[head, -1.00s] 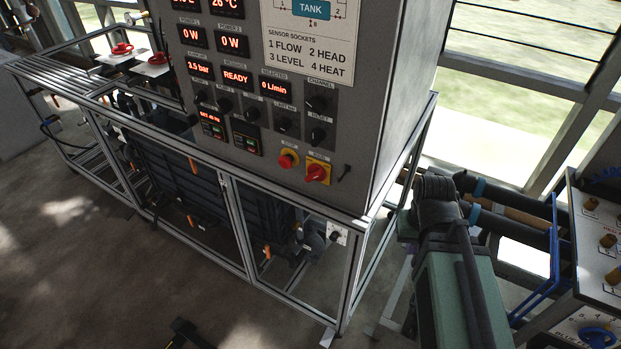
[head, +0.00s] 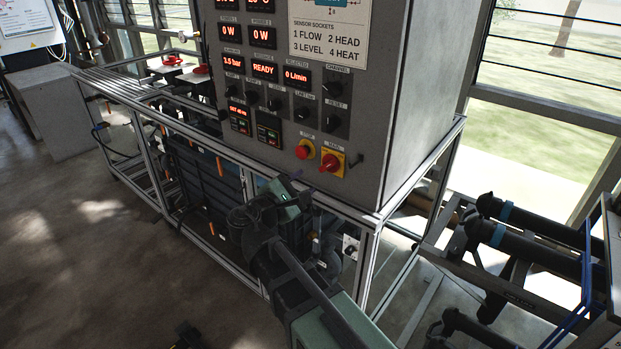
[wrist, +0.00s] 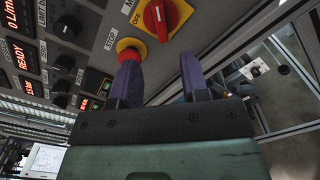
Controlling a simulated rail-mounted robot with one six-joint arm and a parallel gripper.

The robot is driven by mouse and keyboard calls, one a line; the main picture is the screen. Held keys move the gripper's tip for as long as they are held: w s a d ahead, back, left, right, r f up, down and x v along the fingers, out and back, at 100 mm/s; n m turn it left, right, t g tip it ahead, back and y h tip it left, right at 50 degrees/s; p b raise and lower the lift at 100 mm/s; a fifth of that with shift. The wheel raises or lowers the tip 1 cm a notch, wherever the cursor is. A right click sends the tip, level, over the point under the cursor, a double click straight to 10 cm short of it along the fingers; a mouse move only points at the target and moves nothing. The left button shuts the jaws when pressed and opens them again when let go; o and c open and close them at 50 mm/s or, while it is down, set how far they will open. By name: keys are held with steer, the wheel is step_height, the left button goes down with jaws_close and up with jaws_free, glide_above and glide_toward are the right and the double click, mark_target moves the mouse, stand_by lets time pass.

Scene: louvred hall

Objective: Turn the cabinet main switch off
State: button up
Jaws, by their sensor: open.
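The main switch (head: 331,162) is a red rotary knob on a yellow plate, low on the grey cabinet's front, under a label. In the wrist view the knob (wrist: 160,17) is near the top edge, with an "OFF" mark on the plate beside it. My gripper (head: 296,175) is just below the panel's lower edge in the head view, apart from the switch. In the wrist view my gripper (wrist: 160,76) has its two purple fingers spread, with nothing between them. The knob lies beyond the fingertips.
The red STOP button (head: 305,149) on a yellow ring sits left of the switch; in the wrist view it (wrist: 130,48) shows close beyond the left finger. The metal frame rail (head: 345,203) runs below the panel.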

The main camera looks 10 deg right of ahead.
mark_target(325, 168)
steer(key=shift+x, duration=5.1)
steer(key=shift+s, duration=0.1)
steer(key=shift+c, duration=0.3)
jaws_close()
